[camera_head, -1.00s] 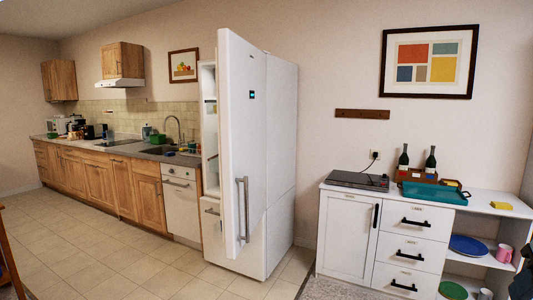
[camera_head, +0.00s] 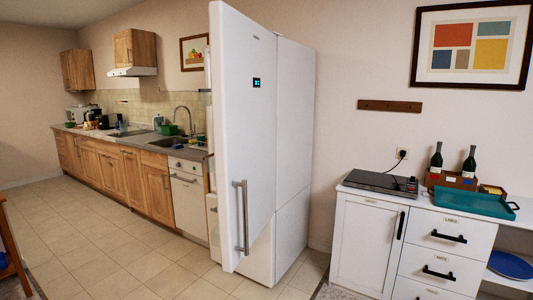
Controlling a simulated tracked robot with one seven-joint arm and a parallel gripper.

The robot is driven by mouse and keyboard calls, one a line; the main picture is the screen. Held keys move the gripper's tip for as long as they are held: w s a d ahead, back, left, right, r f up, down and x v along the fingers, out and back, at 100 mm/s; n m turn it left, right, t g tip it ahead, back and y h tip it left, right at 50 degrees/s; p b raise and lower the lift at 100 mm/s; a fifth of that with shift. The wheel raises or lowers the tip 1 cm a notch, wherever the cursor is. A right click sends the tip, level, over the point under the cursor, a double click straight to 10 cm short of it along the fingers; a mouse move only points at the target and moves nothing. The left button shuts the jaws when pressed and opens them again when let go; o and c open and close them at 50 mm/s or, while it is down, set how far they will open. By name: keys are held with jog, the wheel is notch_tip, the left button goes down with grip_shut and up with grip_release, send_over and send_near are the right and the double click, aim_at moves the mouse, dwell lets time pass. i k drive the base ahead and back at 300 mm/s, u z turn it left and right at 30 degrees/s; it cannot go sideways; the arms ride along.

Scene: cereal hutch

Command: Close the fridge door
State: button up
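The white fridge (camera_head: 293,150) stands against the wall in the middle of the view. Its tall upper door (camera_head: 245,110) is swung open toward me, with a small dark display and a vertical grey handle (camera_head: 242,217) on its outer face. The door hides most of the fridge's inside; only a narrow strip shows at the door's left edge. A lower white front (camera_head: 260,255) shows below and behind the door. My gripper is not in view.
Wooden kitchen cabinets (camera_head: 110,170) with a counter and sink run along the left. A white sideboard (camera_head: 365,245) with a teal tray (camera_head: 472,203) and two bottles stands at the right. The tiled floor (camera_head: 120,245) is clear. A wooden furniture edge (camera_head: 12,250) is at far left.

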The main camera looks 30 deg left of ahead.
aim_at(242, 52)
jog(key=u, duration=1.35)
jog(key=k, duration=0.85)
jog(key=u, duration=0.05)
jog(key=i, duration=0.85)
jog(key=k, duration=0.35)
jog(key=z, duration=0.6)
jog(key=i, duration=0.15)
jog(key=u, duration=0.2)
